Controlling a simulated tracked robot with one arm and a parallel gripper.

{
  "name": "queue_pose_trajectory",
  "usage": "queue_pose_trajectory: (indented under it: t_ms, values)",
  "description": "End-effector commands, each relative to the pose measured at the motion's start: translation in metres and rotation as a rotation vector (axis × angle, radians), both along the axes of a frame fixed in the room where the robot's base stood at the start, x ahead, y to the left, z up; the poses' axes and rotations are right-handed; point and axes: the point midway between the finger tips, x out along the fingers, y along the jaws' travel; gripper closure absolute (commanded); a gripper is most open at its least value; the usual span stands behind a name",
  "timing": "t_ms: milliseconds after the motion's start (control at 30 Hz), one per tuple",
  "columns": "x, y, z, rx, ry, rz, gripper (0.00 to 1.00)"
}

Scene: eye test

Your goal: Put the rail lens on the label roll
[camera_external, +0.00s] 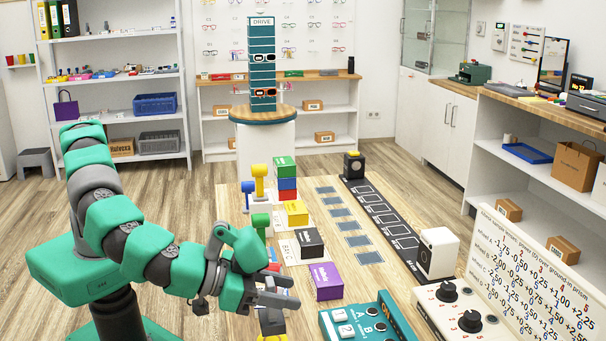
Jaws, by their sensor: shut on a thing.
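My gripper (288,291) is at the lower middle, above the near end of the row of small goods on the work surface. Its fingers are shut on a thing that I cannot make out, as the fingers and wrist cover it. A grey and yellow piece (270,322) shows just below the fingers; I cannot tell whether it touches them. I cannot pick out the rail lens or the label roll for sure. A black strip with outlined boxes (377,211) runs along the surface, with a white block (438,252) at its near end.
A purple box (327,281), a black box (309,242) and a yellow box (296,213) stand close to my gripper. Upright blue, yellow and green pieces (261,224) stand behind it. A teal panel (367,322) and a knob panel (458,315) are at front right.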

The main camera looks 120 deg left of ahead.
Motion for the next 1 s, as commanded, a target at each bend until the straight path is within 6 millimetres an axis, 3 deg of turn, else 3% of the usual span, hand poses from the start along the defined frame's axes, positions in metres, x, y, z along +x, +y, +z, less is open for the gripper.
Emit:
queue_pose_trajectory:
  t_ms: [100,200,533,567,633,1000]
  values:
    - [0.000,0.001,-0.023,0.003,0.002,0.001,0.94]
    - [0.000,0.001,-0.033,0.004,0.002,0.000,0.94]
    - [-0.001,0.000,-0.033,0.003,0.003,-0.001,0.94]
    - [-0.001,0.000,-0.033,0.002,0.004,-0.001,0.52]
    - [-0.001,0.000,-0.034,0.002,0.002,0.000,0.33]
    - [-0.001,-0.001,-0.032,0.001,0.002,0.000,0.33]
